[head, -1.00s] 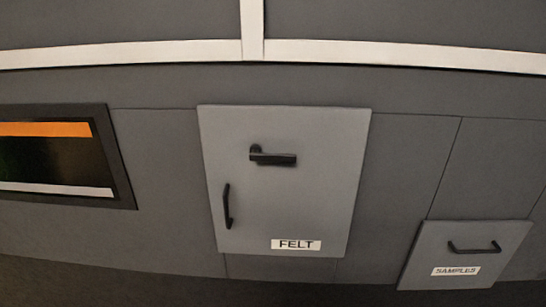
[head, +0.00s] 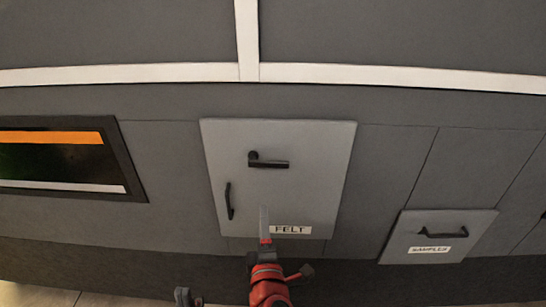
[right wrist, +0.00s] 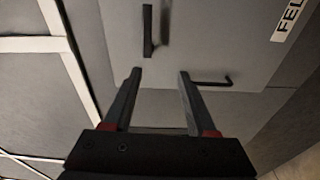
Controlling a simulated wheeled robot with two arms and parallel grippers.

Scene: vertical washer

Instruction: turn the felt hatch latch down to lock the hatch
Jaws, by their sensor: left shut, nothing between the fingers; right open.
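The felt hatch (head: 325,150) is a light grey panel with a white FELT label (head: 290,230). It looks closed. Its black latch (head: 270,163) lies roughly horizontal, with the bar pointing right from its pivot. The latch (right wrist: 148,32) also shows in the right wrist view, beyond the fingertips. My right gripper (head: 264,212) is in front of the lower hatch, below the latch in the picture. In the right wrist view its fingers (right wrist: 160,72) are apart and empty, clear of the latch. My left gripper (head: 185,296) barely shows at the bottom edge, shut and away from the hatch.
A black pull handle (head: 230,201) sits at the hatch's lower left; it also shows in the right wrist view (right wrist: 212,82). A dark window (head: 60,160) is at the left. A white rail (head: 400,77) runs above.

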